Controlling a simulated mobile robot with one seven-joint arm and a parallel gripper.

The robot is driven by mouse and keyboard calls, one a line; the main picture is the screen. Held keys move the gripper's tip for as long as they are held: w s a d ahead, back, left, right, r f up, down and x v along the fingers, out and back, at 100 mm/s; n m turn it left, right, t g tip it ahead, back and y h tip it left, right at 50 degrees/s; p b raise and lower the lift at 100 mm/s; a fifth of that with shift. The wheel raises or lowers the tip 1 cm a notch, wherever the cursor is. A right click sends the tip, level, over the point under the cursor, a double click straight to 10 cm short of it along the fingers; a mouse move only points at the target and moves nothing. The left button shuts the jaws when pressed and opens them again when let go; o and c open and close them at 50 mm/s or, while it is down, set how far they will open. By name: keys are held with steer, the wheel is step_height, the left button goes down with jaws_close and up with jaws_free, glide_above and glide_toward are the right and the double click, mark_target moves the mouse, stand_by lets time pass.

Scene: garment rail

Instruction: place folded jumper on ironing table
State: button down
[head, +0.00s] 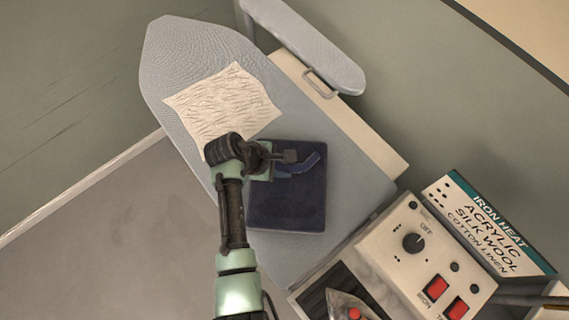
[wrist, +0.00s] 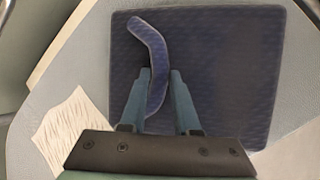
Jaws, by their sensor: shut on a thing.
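The folded jumper (head: 288,205) is a dark navy square over the ironing table (head: 175,60), right of its middle. It also shows in the wrist view (wrist: 225,75). A curved blue strip (wrist: 150,45) stands up from the jumper's surface. My gripper (wrist: 160,85) is over the jumper with its fingers around this strip, shut on it. The gripper also shows in the head view (head: 283,160), at the jumper's upper part. The jumper lies flat; I cannot tell whether its underside touches the table's padded cover.
A cream patterned cloth (head: 225,100) lies on the table left of the jumper. A narrow sleeve board (head: 310,50) is at the back. A control box (head: 410,250) with a dial and red switches stands at the lower right, beside an iron heat sign (head: 490,225).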

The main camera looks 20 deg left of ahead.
steer(key=c, duration=0.6)
jaws_free()
steer(key=shift+c, duration=0.2)
steer(key=shift+r, duration=0.1)
steer(key=v, duration=1.2)
steer(key=shift+b, duration=0.4)
